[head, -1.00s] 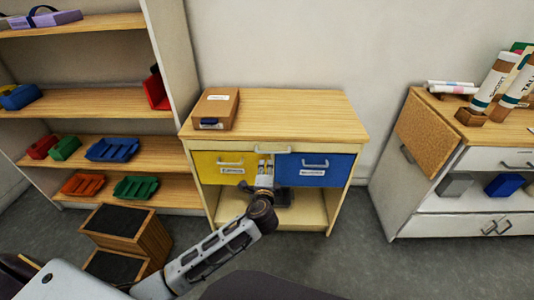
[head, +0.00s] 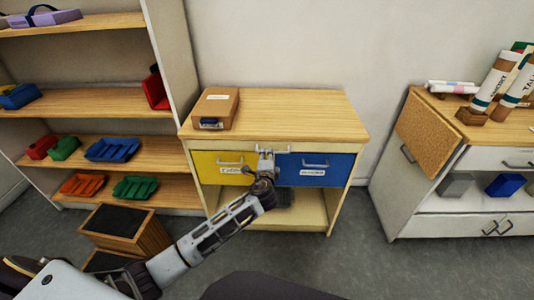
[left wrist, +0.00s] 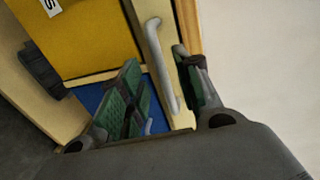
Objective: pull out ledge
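The ledge (head: 225,146) is a pale strip under the wooden top of the middle cabinet, above the yellow and blue drawers. It sits flush with the cabinet front. Its light grey bar handle (left wrist: 153,35) runs through the left wrist view; in the head view my gripper partly covers it. My left gripper (head: 266,156) is at this handle, above the gap between the drawers. In the left wrist view its green-padded fingers stand apart, one on each side of the bar. I see no clear grip on it. My right gripper is not in view.
The yellow drawer (head: 222,168) and blue drawer (head: 316,170) are shut just below the ledge. A brown box (head: 216,108) stands on the cabinet top. A wooden step stool (head: 128,228) stands at the front left. Floor in front of the cabinet's right side is clear.

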